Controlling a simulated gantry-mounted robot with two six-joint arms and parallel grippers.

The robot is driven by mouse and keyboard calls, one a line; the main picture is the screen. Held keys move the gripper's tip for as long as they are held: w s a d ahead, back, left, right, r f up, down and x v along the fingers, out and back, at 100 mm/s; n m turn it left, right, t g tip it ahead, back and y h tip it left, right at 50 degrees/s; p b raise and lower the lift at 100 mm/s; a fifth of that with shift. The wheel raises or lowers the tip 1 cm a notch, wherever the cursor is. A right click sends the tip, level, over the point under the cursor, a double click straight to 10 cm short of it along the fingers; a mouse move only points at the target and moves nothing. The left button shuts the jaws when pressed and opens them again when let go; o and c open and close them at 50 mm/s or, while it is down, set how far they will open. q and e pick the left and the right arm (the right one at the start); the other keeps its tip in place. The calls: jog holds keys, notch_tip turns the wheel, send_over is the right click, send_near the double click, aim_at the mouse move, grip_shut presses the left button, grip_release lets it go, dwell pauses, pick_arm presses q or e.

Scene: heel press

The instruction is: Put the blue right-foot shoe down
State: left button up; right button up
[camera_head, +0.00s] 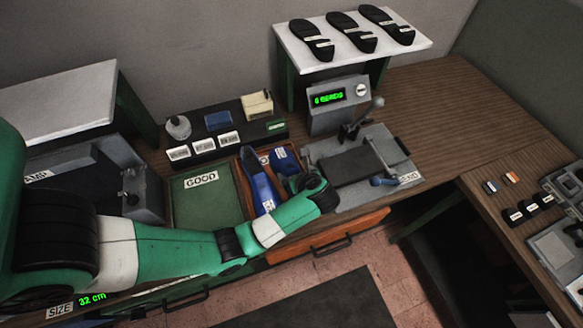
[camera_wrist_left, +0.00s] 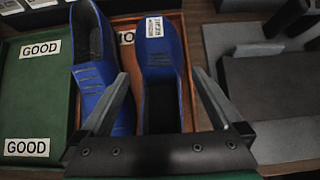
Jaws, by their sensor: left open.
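Two blue shoes lie side by side in a brown-orange tray. One blue shoe (camera_head: 260,186) is on the left and also shows in the left wrist view (camera_wrist_left: 92,60). The other blue shoe (camera_head: 285,158) is on the right, with a white label on it in the left wrist view (camera_wrist_left: 162,65). I cannot tell which is the right-foot one. My left gripper (camera_head: 299,182) is open over the tray. In the left wrist view its fingers (camera_wrist_left: 158,78) stand apart on either side of the labelled shoe; contact cannot be told. My right gripper is not seen.
A green tray (camera_head: 203,203) marked GOOD is left of the shoe tray. A grey press machine (camera_head: 370,165) stands close on the right. Black soles (camera_head: 352,36) lie on a white shelf (camera_head: 300,62) behind.

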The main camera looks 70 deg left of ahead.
pick_arm(q)
jog(key=v, duration=0.7)
jog(key=shift+p, duration=0.4)
jog(key=shift+r, duration=0.1)
